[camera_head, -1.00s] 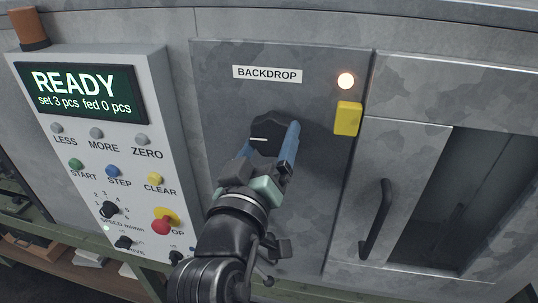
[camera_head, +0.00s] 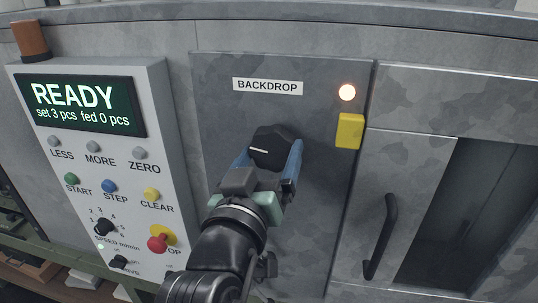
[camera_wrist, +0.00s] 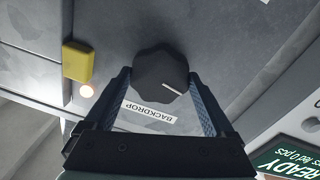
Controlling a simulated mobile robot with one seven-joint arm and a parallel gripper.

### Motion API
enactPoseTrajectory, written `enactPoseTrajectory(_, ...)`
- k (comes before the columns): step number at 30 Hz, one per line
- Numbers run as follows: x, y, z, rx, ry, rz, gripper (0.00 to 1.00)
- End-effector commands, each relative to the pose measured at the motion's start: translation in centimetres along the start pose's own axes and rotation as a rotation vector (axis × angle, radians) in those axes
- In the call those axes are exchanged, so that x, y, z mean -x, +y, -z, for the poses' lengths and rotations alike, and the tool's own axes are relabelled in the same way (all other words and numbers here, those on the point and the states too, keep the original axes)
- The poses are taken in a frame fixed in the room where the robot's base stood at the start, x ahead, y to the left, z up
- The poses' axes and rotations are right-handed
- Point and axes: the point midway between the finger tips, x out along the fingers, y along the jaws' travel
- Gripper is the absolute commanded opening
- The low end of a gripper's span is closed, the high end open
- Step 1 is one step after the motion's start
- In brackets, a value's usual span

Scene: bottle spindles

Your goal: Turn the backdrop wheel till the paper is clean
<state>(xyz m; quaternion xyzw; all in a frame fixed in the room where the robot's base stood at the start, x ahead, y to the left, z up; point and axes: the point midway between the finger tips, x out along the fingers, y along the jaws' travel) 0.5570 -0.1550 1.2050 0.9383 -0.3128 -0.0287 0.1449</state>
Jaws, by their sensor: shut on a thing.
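The backdrop wheel is a black lobed knob (camera_head: 274,146) with a white pointer line, on a grey panel under the BACKDROP label (camera_head: 268,87). In the head view its line points left and slightly up. It also shows in the wrist view (camera_wrist: 158,72), with its line toward the lower right. My gripper (camera_head: 272,160) comes from below, its blue fingers on either side of the knob and shut on it. In the wrist view my gripper (camera_wrist: 160,85) has one finger at each side of the knob. The backdrop paper cannot be made out.
A yellow block (camera_head: 349,131) and a lit lamp (camera_head: 347,92) sit right of the knob. A door with a black handle (camera_head: 381,237) and dark window is further right. The control box (camera_head: 160,120) at left reads READY, set 3 pcs, fed 0 pcs.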

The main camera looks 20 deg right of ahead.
Motion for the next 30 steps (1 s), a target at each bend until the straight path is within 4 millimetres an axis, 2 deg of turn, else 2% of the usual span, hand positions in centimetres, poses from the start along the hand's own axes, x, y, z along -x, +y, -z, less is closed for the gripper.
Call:
enactPoseTrajectory(1, 0.0, 0.0, -0.1, 0.001, -0.002, -0.001, 0.92)
enactPoseTrajectory(3, 0.0, 0.0, -0.1, 0.001, -0.002, -0.001, 1.0)
enactPoseTrajectory(10, 0.1, 0.0, 0.0, 0.002, 0.0, 0.0, 1.0)
enactPoseTrajectory(14, 1.0, -0.1, -0.1, 0.002, 0.002, 0.001, 1.0)
enactPoseTrajectory(17, 2.7, -0.1, -0.2, 0.001, 0.002, 0.003, 1.0)
enactPoseTrajectory(27, 10.9, -0.2, -0.3, 0.0, 0.0, 0.005, 1.0)
enactPoseTrajectory(30, 11.6, 0.0, 0.3, 0.005, -0.004, 0.002, 1.0)
